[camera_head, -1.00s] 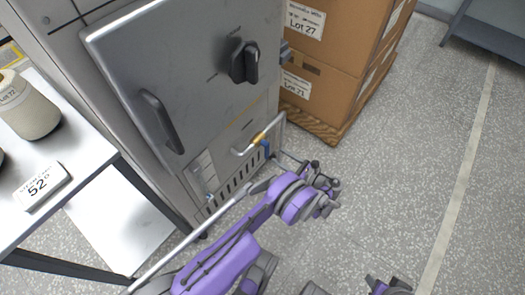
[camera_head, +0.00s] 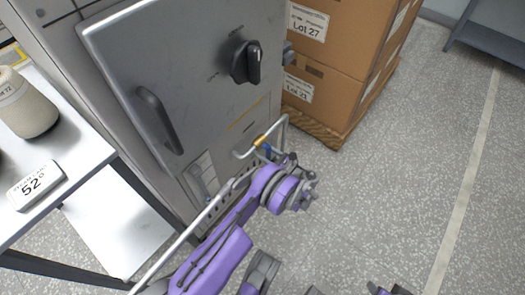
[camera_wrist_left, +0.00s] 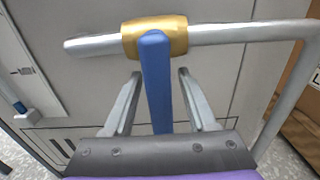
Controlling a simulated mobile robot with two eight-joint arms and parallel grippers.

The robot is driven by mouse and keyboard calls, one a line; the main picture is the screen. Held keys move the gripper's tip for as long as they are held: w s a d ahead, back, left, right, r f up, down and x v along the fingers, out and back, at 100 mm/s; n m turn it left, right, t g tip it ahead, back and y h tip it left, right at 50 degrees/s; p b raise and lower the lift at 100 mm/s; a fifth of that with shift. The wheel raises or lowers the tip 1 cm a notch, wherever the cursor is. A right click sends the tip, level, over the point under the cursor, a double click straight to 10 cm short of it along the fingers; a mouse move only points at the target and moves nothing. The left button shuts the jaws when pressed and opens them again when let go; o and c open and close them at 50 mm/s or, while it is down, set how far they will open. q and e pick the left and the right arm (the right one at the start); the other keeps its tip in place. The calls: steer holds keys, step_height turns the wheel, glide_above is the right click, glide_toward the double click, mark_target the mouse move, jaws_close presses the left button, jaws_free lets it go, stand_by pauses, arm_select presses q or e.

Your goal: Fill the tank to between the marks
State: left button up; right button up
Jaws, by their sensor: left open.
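A grey metal pipe with a brass valve body (camera_head: 260,140) sticks out low on the front of the grey cabinet (camera_head: 190,90). In the wrist view the brass body (camera_wrist_left: 154,38) carries a blue lever (camera_wrist_left: 156,85) that hangs straight down. My left gripper (camera_wrist_left: 158,80) is open, with one finger on each side of the lever and gaps visible. In the head view my purple left arm largely hides this gripper. A small blue-ended fitting (camera_wrist_left: 20,107) shows by a pale plate at the left of the wrist view. Level marks cannot be made out. Part of my right gripper (camera_head: 388,290) shows at the bottom edge.
The cabinet door has a black handle (camera_head: 160,120) and a black knob (camera_head: 246,62). Cardboard boxes (camera_head: 335,50) stand on a pallet at the back.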

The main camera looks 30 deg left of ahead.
arm_select(q)
jaws_close()
stand_by(1.4)
